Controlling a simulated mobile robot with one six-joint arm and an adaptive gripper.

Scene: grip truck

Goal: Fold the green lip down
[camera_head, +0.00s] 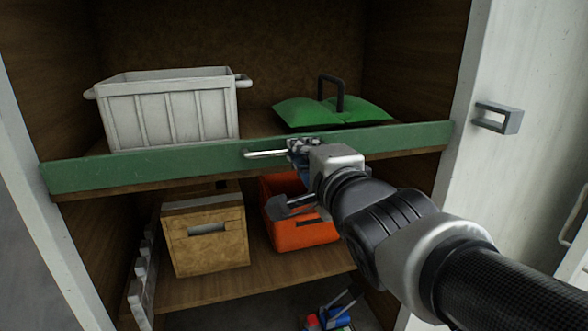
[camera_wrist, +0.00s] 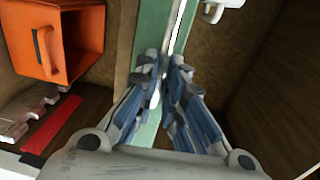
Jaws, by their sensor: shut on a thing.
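The green lip (camera_head: 150,167) is a long strip standing upright along the front edge of the upper shelf. A thin metal bar handle (camera_head: 262,154) sits on its front face, near the middle. My gripper (camera_head: 298,149) is at the right part of this handle, with its fingers shut on it. In the wrist view the fingers of my gripper (camera_wrist: 163,68) close around the bright handle bar (camera_wrist: 178,28), with the green lip (camera_wrist: 150,32) behind it. The gripped part of the bar is hidden by the fingers.
On the upper shelf, behind the lip, are a white crate (camera_head: 170,110) and a green lid-like thing (camera_head: 350,112) with a dark handle. Below stand a wooden box (camera_head: 210,252) and an orange bin (camera_head: 305,234). An open white door (camera_head: 535,120) is at right.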

